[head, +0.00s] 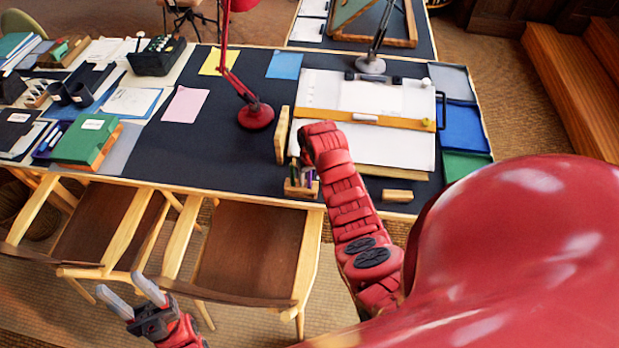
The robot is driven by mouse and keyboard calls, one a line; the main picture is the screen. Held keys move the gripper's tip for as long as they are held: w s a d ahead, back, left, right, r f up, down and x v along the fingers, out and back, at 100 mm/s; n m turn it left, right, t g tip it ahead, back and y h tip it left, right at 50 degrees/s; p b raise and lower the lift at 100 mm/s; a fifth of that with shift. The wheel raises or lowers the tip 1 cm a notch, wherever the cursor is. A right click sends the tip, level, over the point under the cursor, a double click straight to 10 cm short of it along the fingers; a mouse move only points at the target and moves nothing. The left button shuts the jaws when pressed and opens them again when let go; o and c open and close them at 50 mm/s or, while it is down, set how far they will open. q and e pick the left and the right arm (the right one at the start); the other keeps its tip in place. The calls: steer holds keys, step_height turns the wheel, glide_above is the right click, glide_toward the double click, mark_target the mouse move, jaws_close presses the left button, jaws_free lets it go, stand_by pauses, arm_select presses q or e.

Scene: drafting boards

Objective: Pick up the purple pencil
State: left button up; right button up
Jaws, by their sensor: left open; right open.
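A small wooden holder (299,191) stands near the front edge of the dark drafting table (215,150), with several pencils upright in it. A thin purple pencil (310,177) shows at its right side, close to my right arm. My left gripper (131,298) is at the lower left, in front of the table and over the floor and chairs. Its two grey fingers are spread, with nothing between them. My red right arm reaches over the table just right of the holder. My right gripper's fingers are hidden from this view.
A red desk lamp (256,116) stands behind the holder. A drawing board (402,123) with white sheets lies to the right, a wooden block (397,196) in front. Two chairs (245,250) stand at the table's front. The table's middle left is clear.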

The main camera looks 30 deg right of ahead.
jaws_close()
steer(key=shift+r, duration=0.15)
stand_by(0.4)
step_height(320, 180, up, 2)
steer(key=shift+r+b, duration=0.1)
steer(key=shift+b, duration=0.55)
step_height(320, 180, up, 7)
steer(key=shift+f+p, duration=0.1)
steer(key=shift+p, duration=0.3)
steer(key=shift+r, duration=0.4)
steer(key=c, duration=0.8)
jaws_free()
steer(key=shift+f, duration=0.1)
